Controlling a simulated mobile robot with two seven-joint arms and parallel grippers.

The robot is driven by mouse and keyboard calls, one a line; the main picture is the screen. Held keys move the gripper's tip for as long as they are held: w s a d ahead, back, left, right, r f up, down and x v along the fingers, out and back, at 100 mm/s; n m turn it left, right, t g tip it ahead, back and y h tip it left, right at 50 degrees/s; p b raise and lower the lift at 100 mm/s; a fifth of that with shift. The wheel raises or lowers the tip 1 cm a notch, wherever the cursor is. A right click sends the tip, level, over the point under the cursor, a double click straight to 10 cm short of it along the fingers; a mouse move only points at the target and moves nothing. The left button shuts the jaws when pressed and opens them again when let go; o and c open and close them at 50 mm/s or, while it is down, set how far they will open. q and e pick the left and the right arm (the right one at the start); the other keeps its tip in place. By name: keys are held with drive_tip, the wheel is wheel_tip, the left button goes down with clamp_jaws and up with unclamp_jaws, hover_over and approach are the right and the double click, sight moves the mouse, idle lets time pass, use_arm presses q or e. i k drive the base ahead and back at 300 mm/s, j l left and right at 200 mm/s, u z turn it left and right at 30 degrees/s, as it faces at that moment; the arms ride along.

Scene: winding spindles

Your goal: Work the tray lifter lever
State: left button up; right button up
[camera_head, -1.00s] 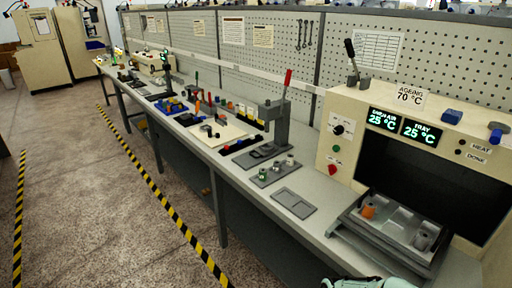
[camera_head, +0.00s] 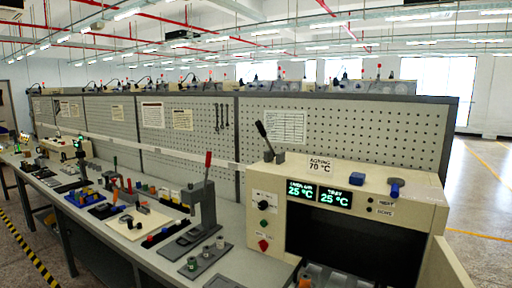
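A lever with a black handle (camera_head: 263,136) stands on the top left of the cream ageing oven (camera_head: 408,205), leaning to the left; no label names it as the tray lifter lever. The oven's dark opening (camera_head: 352,248) faces me. Only the back part of the tray (camera_head: 325,277) shows at the bottom edge, with a bit of an orange piece (camera_head: 305,283) at its left. The rest of the tray is hidden below the picture. Neither of my grippers is in view.
Two displays (camera_head: 319,193) read 25 °C. A blue block (camera_head: 357,179) and a blue-headed tool (camera_head: 396,187) are on the oven top. Left of the oven, a press with a red-handled lever (camera_head: 208,160) and small fixtures (camera_head: 207,257) fill the bench. A pegboard (camera_head: 345,135) stands behind.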

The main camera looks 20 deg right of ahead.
sight(259, 125)
drive_tip(key=i+j, duration=0.7)
drive_tip(key=j, duration=0.1)
